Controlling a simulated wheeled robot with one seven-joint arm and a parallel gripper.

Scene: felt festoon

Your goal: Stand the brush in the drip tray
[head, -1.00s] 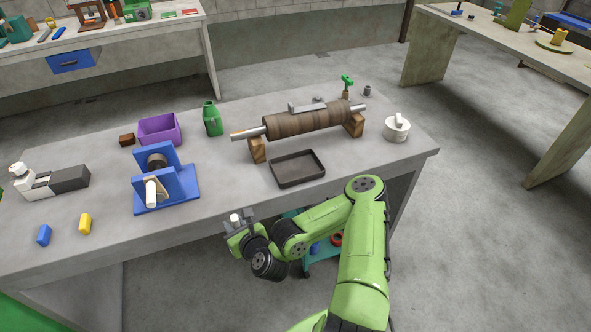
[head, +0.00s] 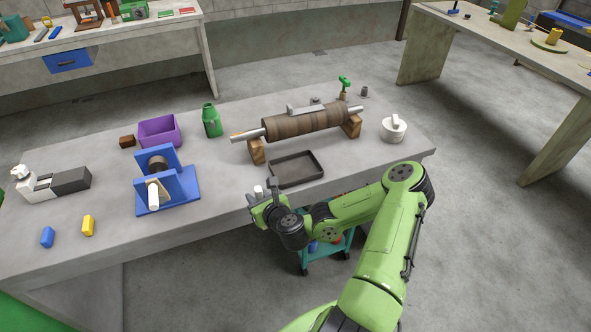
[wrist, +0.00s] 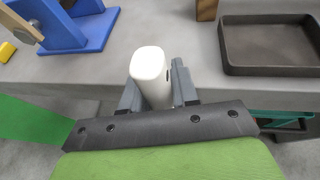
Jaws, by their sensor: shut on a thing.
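My gripper (head: 262,197) is shut on a white, round-ended piece (wrist: 150,66), which I take to be the brush's handle; no bristles show. It stands roughly upright between the fingers, and its lower part is hidden by my gripper. Its white top (head: 258,189) also shows in the head view. The drip tray (head: 296,182) is a dark, shallow, empty rectangular tray on the near part of the bench. In the head view my gripper is to its lower left, apart from it, by the bench's front edge. In the wrist view the tray (wrist: 270,72) is at the upper right.
A brown roller (head: 305,121) on wooden blocks (head: 257,150) stands behind the tray. A blue stand (head: 180,192) with a white cylinder is to the left. A white pot (head: 393,132) is at the right. Bare bench top (head: 226,185) lies between the blue stand and tray.

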